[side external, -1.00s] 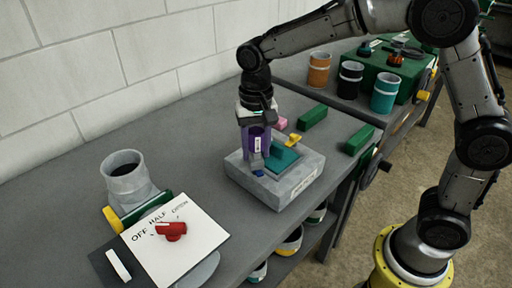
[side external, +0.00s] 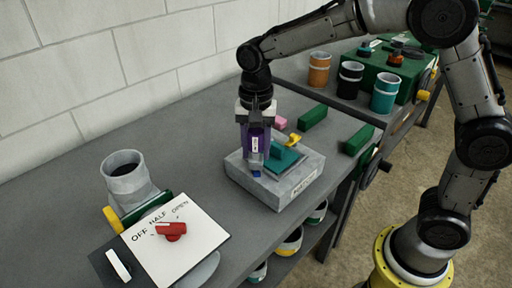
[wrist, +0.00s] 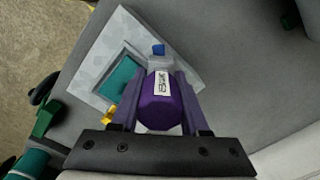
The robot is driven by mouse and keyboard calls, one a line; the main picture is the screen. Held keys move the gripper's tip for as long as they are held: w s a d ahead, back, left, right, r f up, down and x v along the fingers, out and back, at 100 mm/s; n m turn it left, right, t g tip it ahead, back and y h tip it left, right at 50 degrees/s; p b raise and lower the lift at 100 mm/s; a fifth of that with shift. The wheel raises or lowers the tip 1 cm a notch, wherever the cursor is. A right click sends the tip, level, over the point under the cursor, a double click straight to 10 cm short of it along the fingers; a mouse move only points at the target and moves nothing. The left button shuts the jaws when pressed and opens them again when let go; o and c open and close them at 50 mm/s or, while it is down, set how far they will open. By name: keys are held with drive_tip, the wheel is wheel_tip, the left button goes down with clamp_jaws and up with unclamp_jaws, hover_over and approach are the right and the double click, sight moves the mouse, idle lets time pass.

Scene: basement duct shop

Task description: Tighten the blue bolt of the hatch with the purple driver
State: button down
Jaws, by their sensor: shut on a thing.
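My gripper (side external: 257,128) is shut on the purple driver (side external: 259,143) and holds it upright over the near left part of the grey hatch block (side external: 290,192). The driver, with a white label, also shows between the fingers in the wrist view (wrist: 160,108). The blue bolt (side external: 257,173) is at the block's left corner, close under the driver; it also shows just beyond the driver in the wrist view (wrist: 158,49). I cannot tell whether the driver's tip touches it. The teal hatch plate (side external: 284,160) with its yellow handle (side external: 293,140) lies beside the driver.
Green blocks (side external: 313,117) and a pink block (side external: 280,123) lie behind the hatch. A panel with a red knob (side external: 171,230) and a grey pipe (side external: 128,178) stand at the left. Several cups (side external: 319,70) stand at the back. The bench between panel and hatch is clear.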

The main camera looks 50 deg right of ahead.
sight(256, 130)
drive_tip(key=shift+m, duration=1.7)
drive_tip(key=shift+m, duration=1.7)
drive_tip(key=shift+m, duration=1.2)
drive_tip(key=shift+n, duration=0.8)
drive_tip(key=shift+r, duration=2.55)
